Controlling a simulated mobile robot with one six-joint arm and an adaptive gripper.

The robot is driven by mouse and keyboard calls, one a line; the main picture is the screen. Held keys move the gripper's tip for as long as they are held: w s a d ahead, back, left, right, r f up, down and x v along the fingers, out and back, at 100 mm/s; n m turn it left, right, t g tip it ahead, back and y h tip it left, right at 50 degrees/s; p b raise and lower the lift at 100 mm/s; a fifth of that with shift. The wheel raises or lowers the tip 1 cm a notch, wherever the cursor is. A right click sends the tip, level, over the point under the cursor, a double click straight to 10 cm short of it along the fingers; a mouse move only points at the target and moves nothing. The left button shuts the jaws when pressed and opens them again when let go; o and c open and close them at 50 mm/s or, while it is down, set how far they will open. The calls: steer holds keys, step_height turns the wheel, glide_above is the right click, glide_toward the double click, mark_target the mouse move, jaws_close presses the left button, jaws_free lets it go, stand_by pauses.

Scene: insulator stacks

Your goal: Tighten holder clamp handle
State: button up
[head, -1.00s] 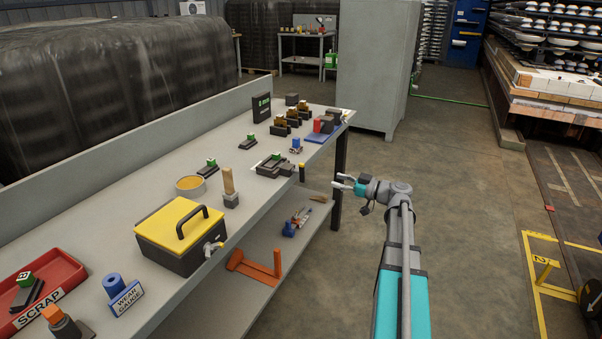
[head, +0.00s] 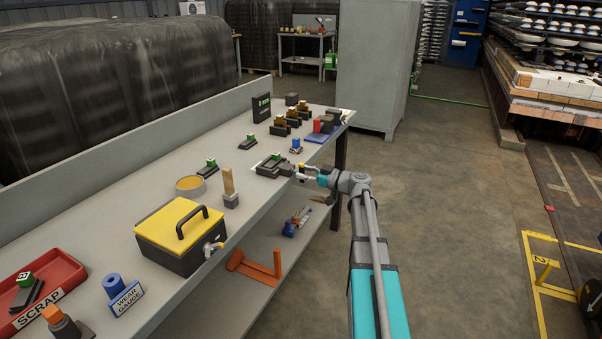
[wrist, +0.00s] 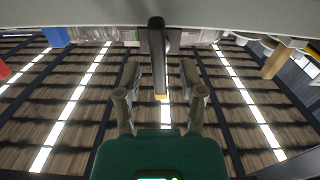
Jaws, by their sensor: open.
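The holder (head: 270,168) is a dark block with a green top piece, on a pale plate near the bench's right edge. Its clamp handle shows in the wrist view as a black bar (wrist: 157,45) with a yellow tip. My gripper (head: 301,172) is at the bench edge beside the holder, and it also shows in the wrist view (wrist: 160,76). Its fingers are open, one on each side of the handle, with gaps visible on both sides. In the head view the handle is mostly hidden by the gripper.
A yellow-lidded box (head: 180,226), a wooden-handled tool (head: 229,183) and a round dish (head: 190,186) stand nearer on the bench. Brass-coloured parts in dark blocks (head: 292,119) stand farther back. A lower shelf (head: 262,262) holds several tools.

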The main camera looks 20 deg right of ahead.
steer(key=shift+w+a, duration=0.3)
steer(key=shift+w, duration=0.1)
jaws_close()
steer(key=shift+a, duration=0.15)
